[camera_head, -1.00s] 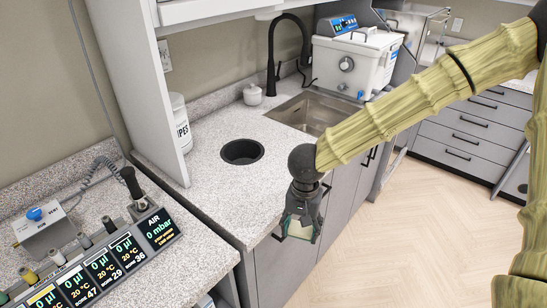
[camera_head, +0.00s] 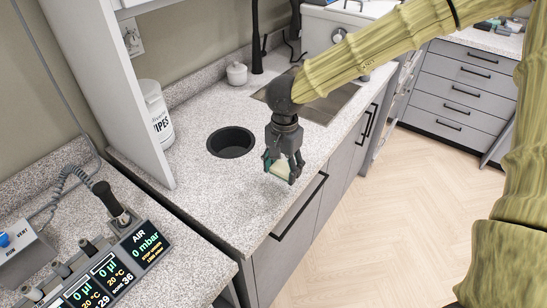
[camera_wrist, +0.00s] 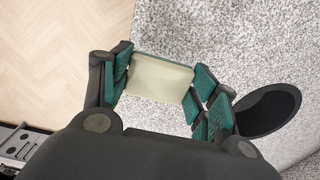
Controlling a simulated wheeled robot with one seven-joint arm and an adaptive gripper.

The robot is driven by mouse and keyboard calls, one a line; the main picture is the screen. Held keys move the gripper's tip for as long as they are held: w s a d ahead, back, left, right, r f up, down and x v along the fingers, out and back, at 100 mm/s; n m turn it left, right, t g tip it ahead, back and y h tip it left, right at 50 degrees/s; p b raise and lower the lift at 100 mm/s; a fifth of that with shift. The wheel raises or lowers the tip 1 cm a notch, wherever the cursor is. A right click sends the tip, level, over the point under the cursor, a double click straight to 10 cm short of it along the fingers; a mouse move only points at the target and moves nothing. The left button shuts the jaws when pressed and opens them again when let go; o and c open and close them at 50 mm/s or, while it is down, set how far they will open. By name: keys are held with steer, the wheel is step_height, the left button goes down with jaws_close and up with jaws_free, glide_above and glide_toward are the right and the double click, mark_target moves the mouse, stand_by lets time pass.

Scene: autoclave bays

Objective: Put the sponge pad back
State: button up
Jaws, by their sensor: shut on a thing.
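The sponge pad (camera_head: 281,170) is a pale cream block with a darker edge. My gripper (camera_head: 282,166) is shut on it above the front part of the speckled counter. In the wrist view the pad (camera_wrist: 160,80) lies between the green-padded fingers, held by its two ends, with the counter on its far side. The gripper points down, just right of the round black opening in the counter. I cannot tell whether the pad touches the counter.
The round black opening (camera_head: 230,142) is in the speckled counter (camera_head: 200,190). A wipes tub (camera_head: 157,115) and a small white lidded jar (camera_head: 237,73) stand behind. A sink (camera_head: 325,104) is to the right. A control panel (camera_head: 120,265) is at lower left.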

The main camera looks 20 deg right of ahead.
steer(key=w, duration=0.2)
steer(key=w+p, duration=0.1)
steer(key=w, duration=0.4)
steer(key=shift+a+f, duration=0.25)
steer(key=shift+a, duration=0.05)
steer(key=shift+f+p, duration=0.7)
steer(key=shift+f, duration=1.1)
steer(key=shift+f, duration=0.1)
steer(key=o, duration=0.7)
steer(key=shift+o, duration=0.2)
steer(key=shift+w, duration=0.1)
